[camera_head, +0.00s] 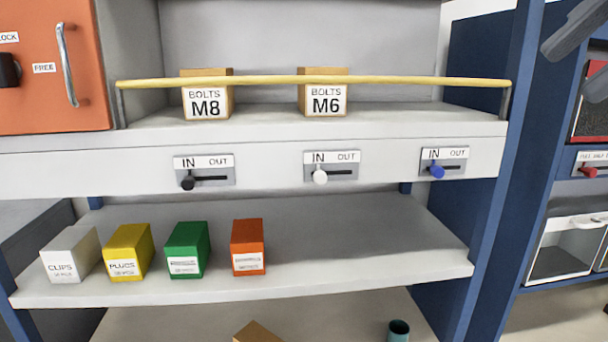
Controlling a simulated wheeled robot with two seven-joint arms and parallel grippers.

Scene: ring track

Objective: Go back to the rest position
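My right gripper (568,71) shows at the upper right edge, cut off by the frame. Its two dark grey fingers are apart with nothing between them, in front of the blue frame on the right. It touches nothing that I can see. My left gripper is not in view.
A grey shelf (400,113) holds M8 (207,104) and M6 (325,101) bolt boxes behind a yellow bar (400,80). Below are several IN/OUT sliders and a lower shelf (370,240) with white, yellow, green and orange boxes. An orange door (30,100) stands left.

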